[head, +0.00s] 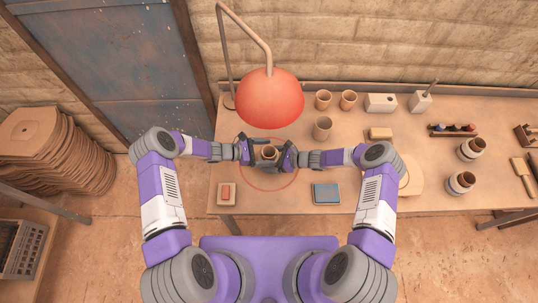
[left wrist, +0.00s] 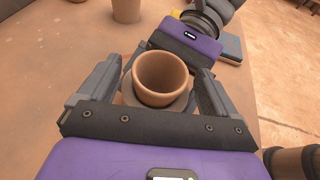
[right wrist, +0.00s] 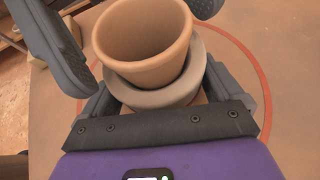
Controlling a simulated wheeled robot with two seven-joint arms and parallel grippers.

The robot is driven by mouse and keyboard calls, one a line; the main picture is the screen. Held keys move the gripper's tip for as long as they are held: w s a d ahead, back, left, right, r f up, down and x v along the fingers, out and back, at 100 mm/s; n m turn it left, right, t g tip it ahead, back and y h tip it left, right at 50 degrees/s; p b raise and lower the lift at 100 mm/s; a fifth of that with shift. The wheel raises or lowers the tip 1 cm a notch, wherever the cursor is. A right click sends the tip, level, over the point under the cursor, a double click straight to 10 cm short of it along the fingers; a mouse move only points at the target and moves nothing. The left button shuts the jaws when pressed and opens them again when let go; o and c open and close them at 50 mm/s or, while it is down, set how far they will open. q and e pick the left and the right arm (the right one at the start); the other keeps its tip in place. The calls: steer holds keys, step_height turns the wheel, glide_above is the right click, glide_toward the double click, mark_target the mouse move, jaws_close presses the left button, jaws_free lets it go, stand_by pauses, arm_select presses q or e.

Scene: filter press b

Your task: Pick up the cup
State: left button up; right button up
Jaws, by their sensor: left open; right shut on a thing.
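The tan clay cup (head: 268,152) is upright over the table, between my two grippers, its mouth open upward. A thick grey ring (right wrist: 190,85) surrounds its lower part in the right wrist view, where the cup (right wrist: 145,50) rises out of it. My right gripper (head: 287,156) is shut on the grey ring, its fingers either side of it. My left gripper (head: 248,152) is open, with one finger on each side of the cup (left wrist: 162,78) in the left wrist view. I cannot tell whether they touch it. The cup's base is hidden.
A red lamp (head: 270,98) hangs over the table behind the grippers. Several other cups (head: 322,128) stand farther back and right. A blue pad (head: 326,194) and a small tray (head: 226,194) lie near the front edge. A red circle (head: 270,190) marks the tabletop below.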

arm_select(q)
steer(key=shift+c, duration=0.2)
steer(key=c, duration=1)
steer(key=shift+c, duration=0.2)
step_height(320, 180, up, 10)
arm_select(e)
steer(key=o, duration=0.5)
steer(key=shift+c, duration=0.2)
steer(key=v, duration=1.2)
arm_select(q)
steer(key=shift+s, duration=0.1)
arm_select(e)
steer(key=shift+s+f, duration=0.15)
